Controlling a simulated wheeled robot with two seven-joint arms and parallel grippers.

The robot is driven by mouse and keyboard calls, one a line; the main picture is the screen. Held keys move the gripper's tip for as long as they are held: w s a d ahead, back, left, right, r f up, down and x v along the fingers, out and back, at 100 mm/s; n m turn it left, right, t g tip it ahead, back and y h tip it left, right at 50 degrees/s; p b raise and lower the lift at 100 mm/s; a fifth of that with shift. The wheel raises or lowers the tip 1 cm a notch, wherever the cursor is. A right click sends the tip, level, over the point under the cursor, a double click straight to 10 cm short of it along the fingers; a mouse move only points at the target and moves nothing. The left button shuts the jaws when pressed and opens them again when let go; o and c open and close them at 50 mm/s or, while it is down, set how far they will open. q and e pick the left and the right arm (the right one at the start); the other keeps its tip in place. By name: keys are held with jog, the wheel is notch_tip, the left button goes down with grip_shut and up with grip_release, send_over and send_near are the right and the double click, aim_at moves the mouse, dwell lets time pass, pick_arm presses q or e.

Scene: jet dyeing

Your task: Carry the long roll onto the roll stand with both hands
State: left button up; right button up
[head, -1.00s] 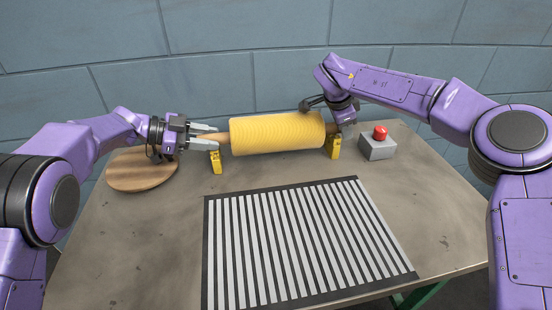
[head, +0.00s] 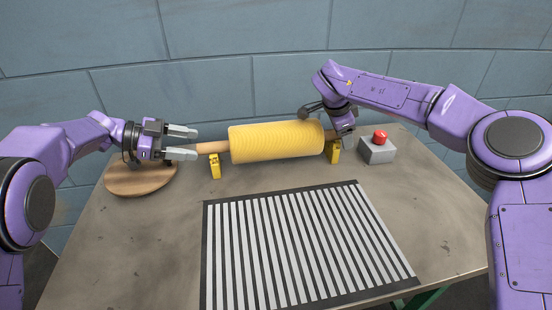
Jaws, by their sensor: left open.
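The long roll (head: 277,141) is yellow, wound on a wooden core, and lies sideways at the back of the table. The core's left end (head: 211,147) rests at the left yellow stand post (head: 215,166). The right post (head: 333,152) stands under the roll's right end. My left gripper (head: 183,143) is open and apart from the stand post, its fingers pointing right near the core's left tip. My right gripper (head: 344,125) is at the roll's right end; its fingers are hidden, so I cannot tell its jaw state.
A round wooden board (head: 140,180) lies under my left gripper. A grey box with a red button (head: 379,142) stands right of the stand. A black-and-white striped mat (head: 305,245) covers the front middle. The table (head: 140,250) is bare at front left.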

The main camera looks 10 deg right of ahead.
jog(key=shift+a+r, duration=0.1)
jog(key=shift+a, duration=0.1)
jog(key=shift+d, duration=0.25)
pick_arm(q)
jog(key=shift+s+a+r, duration=0.1)
jog(key=shift+a+r, duration=0.9)
jog(key=shift+a, duration=0.25)
pick_arm(e)
jog(key=v, duration=1.2)
jog(key=shift+a, duration=0.2)
